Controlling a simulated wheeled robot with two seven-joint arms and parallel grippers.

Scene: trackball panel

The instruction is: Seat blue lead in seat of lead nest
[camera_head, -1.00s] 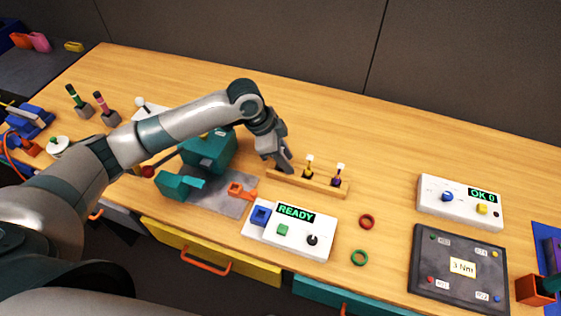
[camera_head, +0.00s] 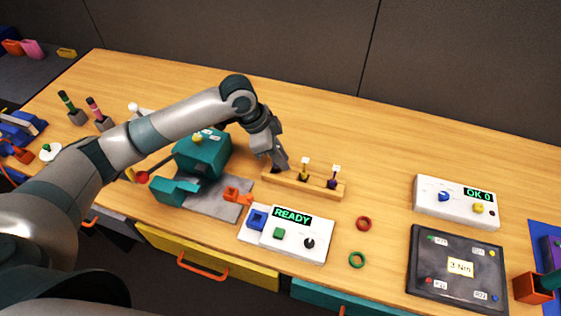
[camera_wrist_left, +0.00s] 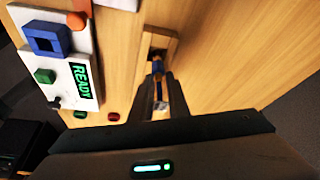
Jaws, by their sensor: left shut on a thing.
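The lead nest is a long wooden block (camera_head: 318,189) behind the READY panel; a yellow lead (camera_head: 304,172) and a purple lead (camera_head: 333,181) stand in it with white tags. My left gripper (camera_head: 280,165) points down at the block's left end. In the left wrist view its fingers (camera_wrist_left: 160,92) are shut on the blue lead (camera_wrist_left: 157,68). The lead's tip is at a dark opening in the wooden block (camera_wrist_left: 153,38). I cannot tell how deep it sits there. My right gripper is not in view.
A white READY panel (camera_head: 263,247) with a blue square socket stands in front of the block. A teal machine (camera_head: 203,153) on a grey plate is at left. The table behind the block is clear.

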